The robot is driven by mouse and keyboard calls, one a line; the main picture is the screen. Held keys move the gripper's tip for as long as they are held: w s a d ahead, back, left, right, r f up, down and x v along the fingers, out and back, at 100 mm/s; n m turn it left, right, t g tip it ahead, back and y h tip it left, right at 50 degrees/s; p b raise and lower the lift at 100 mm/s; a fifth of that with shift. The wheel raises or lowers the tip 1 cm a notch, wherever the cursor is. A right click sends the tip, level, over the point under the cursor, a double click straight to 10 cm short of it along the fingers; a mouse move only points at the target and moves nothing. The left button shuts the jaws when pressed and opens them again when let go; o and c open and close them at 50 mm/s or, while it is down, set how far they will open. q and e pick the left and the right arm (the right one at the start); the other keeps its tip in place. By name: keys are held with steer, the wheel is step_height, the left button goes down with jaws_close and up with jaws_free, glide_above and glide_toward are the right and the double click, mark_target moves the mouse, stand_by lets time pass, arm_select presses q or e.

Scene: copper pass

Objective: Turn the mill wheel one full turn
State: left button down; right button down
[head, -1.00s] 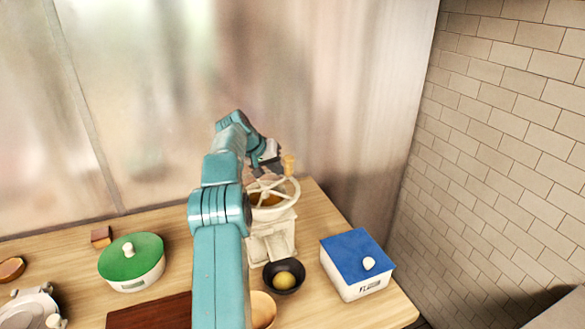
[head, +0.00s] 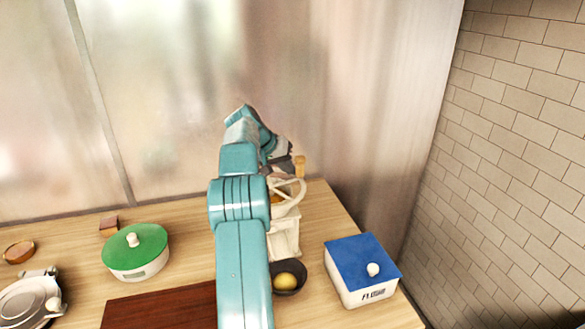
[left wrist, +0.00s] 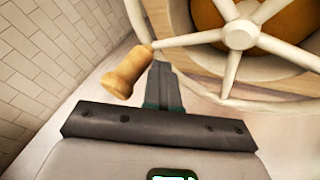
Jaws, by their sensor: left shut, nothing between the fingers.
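The cream mill (head: 284,238) stands on the wooden counter, with its spoked wheel (head: 291,193) on top, partly hidden behind my left arm. The wheel's upright wooden handle (head: 299,166) is at its far side. In the left wrist view the wheel (left wrist: 240,36) fills the upper right, and the handle (left wrist: 127,72) is left of the fingers. My left gripper (head: 286,160) is at the handle's left in the head view. Its fingers (left wrist: 162,78) are shut and empty, close beside the handle; I cannot tell if they touch it. My right gripper is not in view.
A dark bowl (head: 287,291) with a yellow round thing (head: 285,280) sits in front of the mill. A blue-lidded box (head: 362,285) is to the right, a green-lidded pot (head: 136,262) to the left. A tiled wall (head: 520,170) bounds the right.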

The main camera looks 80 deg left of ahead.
mark_target(303, 183)
arm_select(q)
steer(key=shift+w+d+b, duration=0.25)
steer(key=shift+d+b, duration=0.55)
steer(key=shift+d, duration=0.05)
steer(key=shift+w+d+b, duration=0.2)
steer(key=shift+d+b, duration=0.55)
steer(key=shift+d, duration=0.1)
steer(key=shift+d+r, duration=0.1)
steer(key=shift+d, duration=0.2)
steer(key=shift+d+m+h+p, duration=0.2)
steer(key=shift+m+h+p, duration=0.1)
steer(key=shift+m, duration=0.2)
steer(key=shift+d, duration=0.3)
